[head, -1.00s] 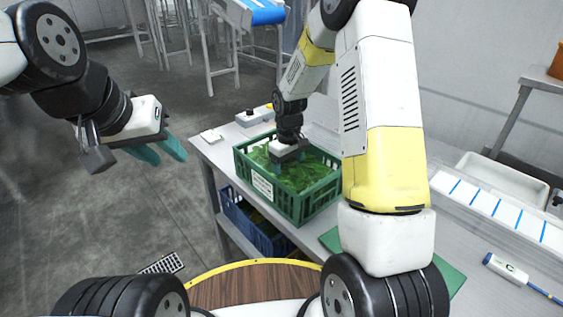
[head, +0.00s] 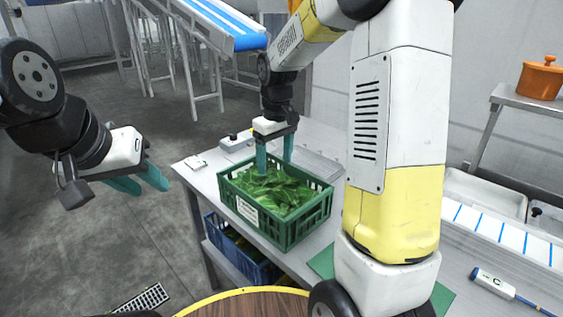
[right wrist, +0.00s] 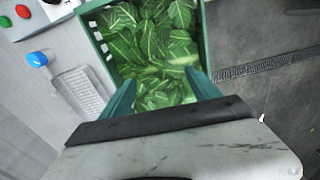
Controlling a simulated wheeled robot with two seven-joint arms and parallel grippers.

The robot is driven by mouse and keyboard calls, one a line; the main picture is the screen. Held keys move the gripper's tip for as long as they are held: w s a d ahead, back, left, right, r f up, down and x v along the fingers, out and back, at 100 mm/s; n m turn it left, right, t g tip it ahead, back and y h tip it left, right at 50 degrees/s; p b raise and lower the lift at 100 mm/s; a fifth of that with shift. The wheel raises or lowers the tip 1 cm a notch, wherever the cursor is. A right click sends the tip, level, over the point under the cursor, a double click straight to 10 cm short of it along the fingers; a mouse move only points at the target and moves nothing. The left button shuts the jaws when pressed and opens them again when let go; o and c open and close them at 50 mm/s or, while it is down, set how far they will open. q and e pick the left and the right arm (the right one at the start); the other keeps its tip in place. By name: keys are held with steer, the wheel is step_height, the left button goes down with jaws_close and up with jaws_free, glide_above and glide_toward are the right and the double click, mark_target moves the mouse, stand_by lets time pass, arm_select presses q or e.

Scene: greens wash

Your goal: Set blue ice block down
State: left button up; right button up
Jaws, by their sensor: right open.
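I cannot make out a blue ice block in either view. The green crate (head: 308,217) stands on the metal table and holds leafy greens (head: 268,188). My right gripper (head: 275,162) is over the crate, pointing down, with its teal fingers apart and nothing visible between them. In the right wrist view its fingers (right wrist: 162,88) are spread over the greens (right wrist: 152,50), inside the outline of the crate (right wrist: 89,33). My left gripper (head: 143,184) hangs over the floor at the left, fingers apart and empty.
A blue crate (head: 222,236) with greens sits on the shelf below. A button box (head: 235,142) stands behind the green crate. A green board (head: 322,262), a white blue-striped strip (head: 500,235) and a probe (head: 492,282) lie at the right. An orange pot (head: 540,78) stands at upper right.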

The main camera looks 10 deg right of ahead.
steer(key=s+r+m+t, duration=0.1)
steer(key=s+r+t, duration=0.1)
steer(key=s, duration=0.5)
steer(key=s+d+r+m+t+y, duration=0.1)
steer(key=s+r+m, duration=0.1)
steer(key=s+r, duration=0.3)
steer(key=s+d+r+m+t+y, duration=0.1)
steer(key=s+r+m+t, duration=0.1)
steer(key=s, duration=0.7)
steer(key=shift+s+r+t, duration=0.2)
steer(key=shift+r+t, duration=0.1)
steer(key=shift+r, duration=0.6)
